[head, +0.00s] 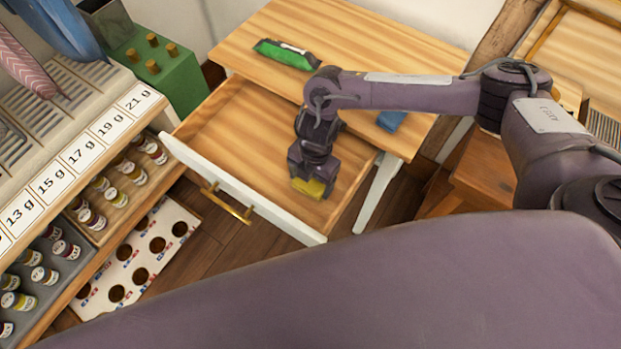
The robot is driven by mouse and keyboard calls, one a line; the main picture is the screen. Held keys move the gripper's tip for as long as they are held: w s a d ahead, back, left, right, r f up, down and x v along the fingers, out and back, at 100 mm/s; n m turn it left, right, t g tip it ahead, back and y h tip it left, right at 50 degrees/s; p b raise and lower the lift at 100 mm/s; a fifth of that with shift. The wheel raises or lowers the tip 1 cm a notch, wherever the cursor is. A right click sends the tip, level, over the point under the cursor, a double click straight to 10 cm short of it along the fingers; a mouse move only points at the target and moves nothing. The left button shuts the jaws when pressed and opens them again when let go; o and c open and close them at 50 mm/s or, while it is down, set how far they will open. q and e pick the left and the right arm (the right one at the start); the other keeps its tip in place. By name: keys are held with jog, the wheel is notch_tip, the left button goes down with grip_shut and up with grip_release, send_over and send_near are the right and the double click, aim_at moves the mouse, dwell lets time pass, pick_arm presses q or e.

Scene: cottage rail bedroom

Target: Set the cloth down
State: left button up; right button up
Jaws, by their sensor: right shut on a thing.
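My right gripper (312,178) points down inside the open drawer (225,125) of the wooden desk. It is shut on a small yellow cloth (310,187), which shows just below the fingers. Most of the cloth is hidden by the gripper, and I cannot tell whether it touches the drawer floor. My left gripper is not in view.
The desk top (345,40) holds a green pouch (285,54) and a blue item (391,120) partly behind my arm. The drawer's white front (240,190) has a brass handle (228,203). Shelves with several small bottles (92,219) stand at left. A wooden stool (485,170) is at right.

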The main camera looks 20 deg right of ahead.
jog(key=shift+f, duration=0.2)
jog(key=o, duration=1)
jog(key=shift+r, duration=0.25)
jog(key=r, duration=0.4)
jog(key=d+r, duration=0.1)
jog(key=r, duration=0.2)
jog(key=w+r+p, duration=0.1)
jog(key=r, duration=0.3)
jog(key=shift+d+r, duration=0.2)
jog(key=shift+r, duration=0.15)
jog(key=shift+f, duration=0.1)
